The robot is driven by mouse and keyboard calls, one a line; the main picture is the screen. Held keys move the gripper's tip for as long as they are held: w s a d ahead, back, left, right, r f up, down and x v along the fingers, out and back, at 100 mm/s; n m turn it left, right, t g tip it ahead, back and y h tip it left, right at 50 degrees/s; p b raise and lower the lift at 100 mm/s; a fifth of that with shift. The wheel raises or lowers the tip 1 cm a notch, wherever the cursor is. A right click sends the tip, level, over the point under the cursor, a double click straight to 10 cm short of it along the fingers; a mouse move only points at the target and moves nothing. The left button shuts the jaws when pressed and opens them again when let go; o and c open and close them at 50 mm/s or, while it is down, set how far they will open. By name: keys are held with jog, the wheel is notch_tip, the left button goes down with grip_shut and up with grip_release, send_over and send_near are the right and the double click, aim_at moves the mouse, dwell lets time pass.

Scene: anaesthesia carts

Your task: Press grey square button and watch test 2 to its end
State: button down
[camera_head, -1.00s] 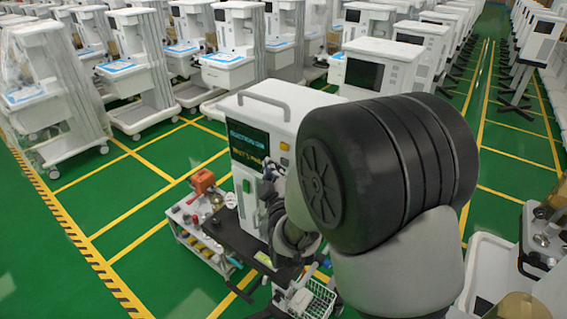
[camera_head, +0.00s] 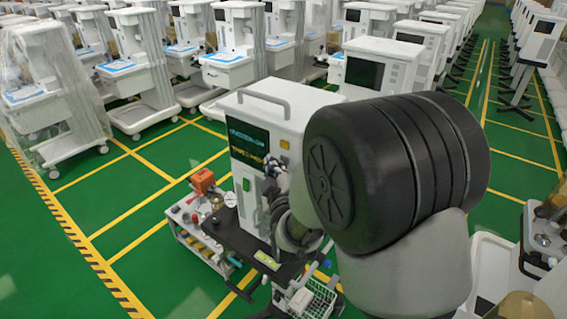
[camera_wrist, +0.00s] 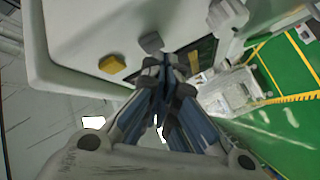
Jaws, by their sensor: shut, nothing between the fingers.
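The white test machine (camera_head: 300,108) stands at mid-picture in the head view, with a dark screen (camera_head: 246,138) on its front. The screen's lower text line seems to begin with "TEST", but is too small to read surely. In the wrist view, a grey square button (camera_wrist: 151,42) and a yellow button (camera_wrist: 112,64) stand out from the white panel. The yellow one (camera_head: 284,145) also shows in the head view. My gripper (camera_wrist: 168,62) is shut and empty, its fingertips close beside the grey button. I cannot tell whether they touch. In the head view my arm hides the grey button.
A dark shelf (camera_head: 232,236) juts out below. A small cart (camera_head: 197,236) with an orange item (camera_head: 202,181) stands left, a wire basket (camera_head: 322,298) below. Green floor is open at left.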

jog(key=shift+w+d, duration=0.35)
jog(key=shift+w, duration=0.1)
dwell(0.8)
jog(key=shift+s+b, duration=0.1)
jog(key=shift+b, duration=0.2)
jog(key=shift+s+a+b, duration=0.35)
jog(key=shift+s+a, duration=0.2)
jog(key=shift+s, duration=0.1)
jog(key=s+a, duration=0.1)
jog(key=s, duration=0.1)
jog(key=s+a+b, duration=0.1)
jog(key=s+a, duration=0.1)
dwell(0.4)
dwell(0.5)
